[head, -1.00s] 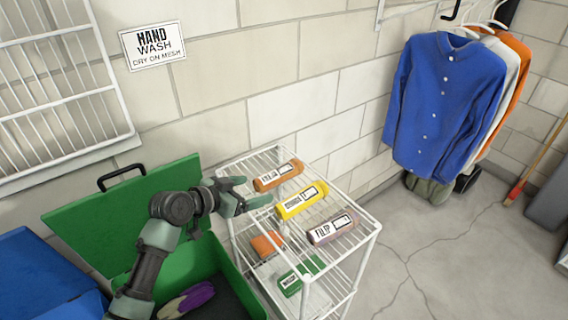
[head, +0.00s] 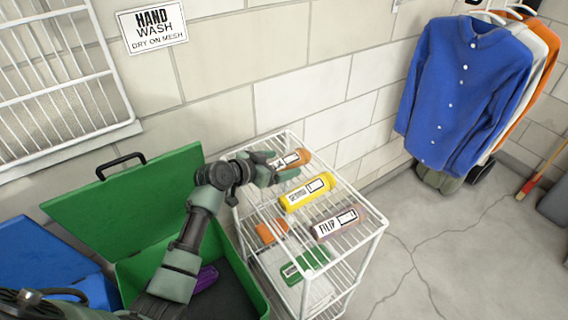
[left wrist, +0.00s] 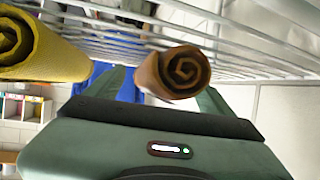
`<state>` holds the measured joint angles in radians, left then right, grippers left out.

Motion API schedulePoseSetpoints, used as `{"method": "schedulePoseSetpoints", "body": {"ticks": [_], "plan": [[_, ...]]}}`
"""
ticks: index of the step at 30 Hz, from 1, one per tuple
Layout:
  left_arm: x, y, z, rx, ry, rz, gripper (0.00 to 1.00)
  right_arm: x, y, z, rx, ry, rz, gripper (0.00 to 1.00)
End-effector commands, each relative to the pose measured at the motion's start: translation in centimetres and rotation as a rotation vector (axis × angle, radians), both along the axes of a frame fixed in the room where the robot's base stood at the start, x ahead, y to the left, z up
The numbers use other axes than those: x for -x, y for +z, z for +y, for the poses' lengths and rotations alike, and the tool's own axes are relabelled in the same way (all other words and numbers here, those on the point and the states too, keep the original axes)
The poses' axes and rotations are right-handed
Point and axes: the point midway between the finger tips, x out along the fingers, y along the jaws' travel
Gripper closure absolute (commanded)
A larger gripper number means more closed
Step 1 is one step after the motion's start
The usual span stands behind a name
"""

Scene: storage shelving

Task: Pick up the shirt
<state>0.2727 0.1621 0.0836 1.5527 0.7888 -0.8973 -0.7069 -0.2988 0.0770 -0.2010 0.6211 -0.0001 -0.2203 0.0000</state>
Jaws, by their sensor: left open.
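An orange-brown rolled cloth (head: 293,158) with a white label lies on the top wire shelf, at the back. My left gripper (head: 285,167) is at this roll, open, with its fingers on either side of it. In the left wrist view the spiral end of the orange-brown roll (left wrist: 183,72) shows between the spread fingers (left wrist: 163,86). Whether the fingers touch it, I cannot tell. A blue button shirt (head: 465,95) hangs at the right against the wall, in front of a white and an orange garment (head: 541,62). My right gripper is not in view.
A yellow roll (head: 307,192) and a mauve roll (head: 338,222) lie on the same white wire rack (head: 372,240). Orange and green items sit below. An open green box (head: 130,270) holds something purple. A wall sign (head: 152,26) reads "HAND WASH".

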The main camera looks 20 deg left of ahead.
Motion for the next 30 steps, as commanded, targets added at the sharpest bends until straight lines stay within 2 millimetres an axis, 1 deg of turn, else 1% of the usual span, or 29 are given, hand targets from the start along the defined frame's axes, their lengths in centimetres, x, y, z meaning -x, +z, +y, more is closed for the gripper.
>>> {"method": "schedulePoseSetpoints", "body": {"ticks": [2,6,8,9,11,12,14,15,23,26,29,30], "plan": [[-0.1,-0.1,0.0,0.0,0.0,0.001,0.17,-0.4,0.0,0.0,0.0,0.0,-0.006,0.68],[0.0,-0.1,0.0,0.0,0.0,0.0,0.17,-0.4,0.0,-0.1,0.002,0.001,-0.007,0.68],[0.0,-0.1,0.0,0.0,0.0,0.0,0.34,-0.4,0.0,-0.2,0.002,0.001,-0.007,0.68],[0.0,0.0,0.0,0.0,0.0,0.0,0.45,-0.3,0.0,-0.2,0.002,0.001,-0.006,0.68],[0.0,0.0,0.0,0.0,0.0,0.0,0.62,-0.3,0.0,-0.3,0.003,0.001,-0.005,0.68],[0.0,0.0,0.0,0.0,0.0,0.001,0.73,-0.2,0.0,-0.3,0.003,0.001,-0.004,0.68],[0.0,-0.1,0.0,0.0,0.0,0.001,0.9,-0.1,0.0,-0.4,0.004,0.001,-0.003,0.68],[0.0,0.0,0.0,0.0,0.0,-0.001,0.92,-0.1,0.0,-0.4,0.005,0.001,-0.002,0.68],[0.0,0.2,0.0,0.0,0.0,-0.001,0.92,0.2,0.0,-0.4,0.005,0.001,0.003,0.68],[-0.1,0.7,0.0,0.0,-0.002,-0.002,0.92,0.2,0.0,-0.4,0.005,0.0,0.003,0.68],[-0.1,1.8,0.0,-0.001,-0.002,-0.004,0.92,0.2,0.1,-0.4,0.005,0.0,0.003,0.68],[-0.1,2.5,0.0,-0.001,-0.002,-0.006,0.92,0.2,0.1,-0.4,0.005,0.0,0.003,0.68]]}}
